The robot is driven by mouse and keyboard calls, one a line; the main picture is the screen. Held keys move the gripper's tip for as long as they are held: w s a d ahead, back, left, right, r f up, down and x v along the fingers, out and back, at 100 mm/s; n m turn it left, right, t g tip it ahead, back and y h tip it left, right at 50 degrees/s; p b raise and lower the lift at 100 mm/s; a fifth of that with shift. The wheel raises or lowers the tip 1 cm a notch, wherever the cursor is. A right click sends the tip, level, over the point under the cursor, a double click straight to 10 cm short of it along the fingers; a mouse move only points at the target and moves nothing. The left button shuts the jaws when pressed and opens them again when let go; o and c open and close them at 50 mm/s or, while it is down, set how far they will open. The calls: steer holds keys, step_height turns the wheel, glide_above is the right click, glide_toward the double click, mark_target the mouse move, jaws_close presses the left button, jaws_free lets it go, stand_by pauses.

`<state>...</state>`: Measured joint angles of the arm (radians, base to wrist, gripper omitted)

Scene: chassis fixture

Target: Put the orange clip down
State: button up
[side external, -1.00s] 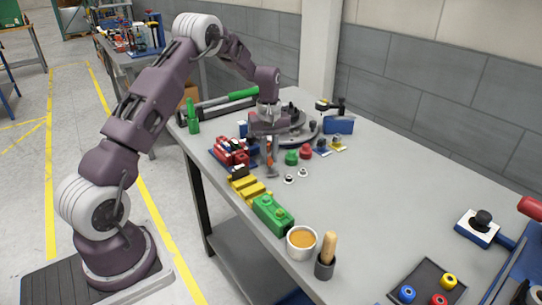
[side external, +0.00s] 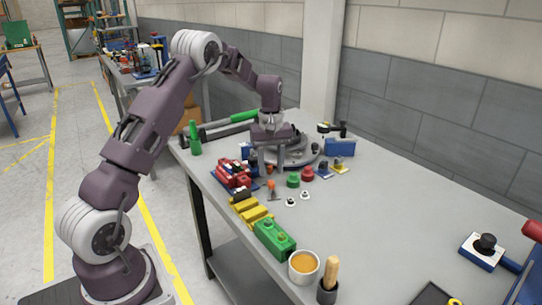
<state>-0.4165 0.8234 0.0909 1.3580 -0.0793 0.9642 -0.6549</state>
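The orange clip (side external: 271,186) stands on the grey table, between the red blocks on the left and the green knob on the right. It is small, and its lower part looks grey. My gripper (side external: 271,166) is above and slightly behind it, pointing down. Its two grey fingers are spread apart with a visible gap and nothing between them. The clip looks clear of the fingers.
Red blocks (side external: 235,177) sit on a blue base at the left. Yellow blocks (side external: 250,210) and a green block (side external: 274,238) line the near edge.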

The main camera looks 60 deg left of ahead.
mark_target(272, 183)
steer(key=s+d+r+m+t, duration=0.15)
steer(key=d+r, duration=0.25)
steer(key=r, duration=0.4)
steer(key=s+d+r+m, duration=0.1)
steer(key=s+d+r, duration=0.2)
steer(key=r, duration=0.5)
steer(key=s+d+r+m+t, duration=0.2)
steer(key=s+d+r+m, duration=0.35)
steer(key=s+d, duration=0.4)
steer(key=s+d+f+m+t, duration=0.1)
steer(key=s+d+m, duration=0.1)
steer(key=s, duration=0.6)
steer(key=s+d+f+m+t, duration=0.1)
steer(key=s+d+f+m, duration=0.1)
steer(key=s, duration=0.6)
steer(key=shift+s+d+m, duration=0.3)
steer(key=shift+d+m, duration=0.5)
steer(key=shift+d, duration=0.1)
